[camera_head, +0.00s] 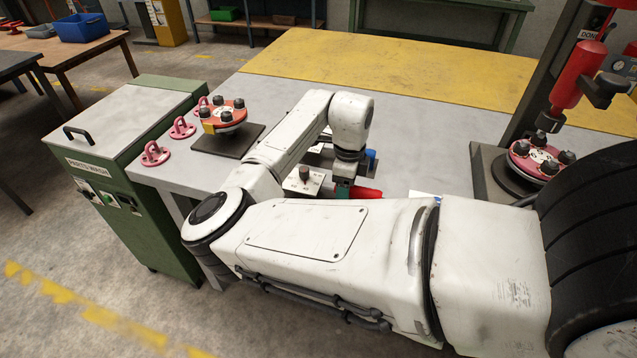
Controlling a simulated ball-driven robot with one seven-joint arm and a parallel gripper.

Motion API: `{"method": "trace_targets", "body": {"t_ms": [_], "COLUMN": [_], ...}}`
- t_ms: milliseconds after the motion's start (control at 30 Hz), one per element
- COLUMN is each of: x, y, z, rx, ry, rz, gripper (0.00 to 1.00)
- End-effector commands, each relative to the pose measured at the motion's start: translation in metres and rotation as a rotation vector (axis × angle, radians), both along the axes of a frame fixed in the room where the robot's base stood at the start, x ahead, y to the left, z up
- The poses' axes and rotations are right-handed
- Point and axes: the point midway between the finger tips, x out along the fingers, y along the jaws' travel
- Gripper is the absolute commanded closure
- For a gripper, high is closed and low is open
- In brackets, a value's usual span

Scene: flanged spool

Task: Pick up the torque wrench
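A red handle (365,193), which looks like part of the torque wrench, lies low on the grey bench, just right of my gripper. The rest of the tool is hidden behind my arm and gripper. My gripper (343,186) points down at the left end of this handle, with a dark green part showing at its tip. The fingers are small and partly covered by my forearm, so I cannot tell whether they are open or touching the handle.
A red flanged spool (223,115) with black knobs stands on a dark plate at the left. Several pink lifting eyes (182,128) line the bench's left edge. Another flanged piece (541,158) sits under a red tool (577,75) at right. The yellow back strip (420,75) is clear.

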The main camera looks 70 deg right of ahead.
Motion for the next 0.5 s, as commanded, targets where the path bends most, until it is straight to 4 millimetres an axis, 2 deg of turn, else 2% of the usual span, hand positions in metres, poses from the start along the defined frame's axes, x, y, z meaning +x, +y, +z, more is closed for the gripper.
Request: {"method": "trace_targets", "body": {"t_ms": [300,500], "x": [0.0000,-0.0001], "y": [0.0000,0.0000], "z": [-0.0056,-0.0053], "rx": [-0.001,-0.001], "ry": [0.000,0.000], "rz": [0.000,0.000], "gripper": [0.38,0.57]}}
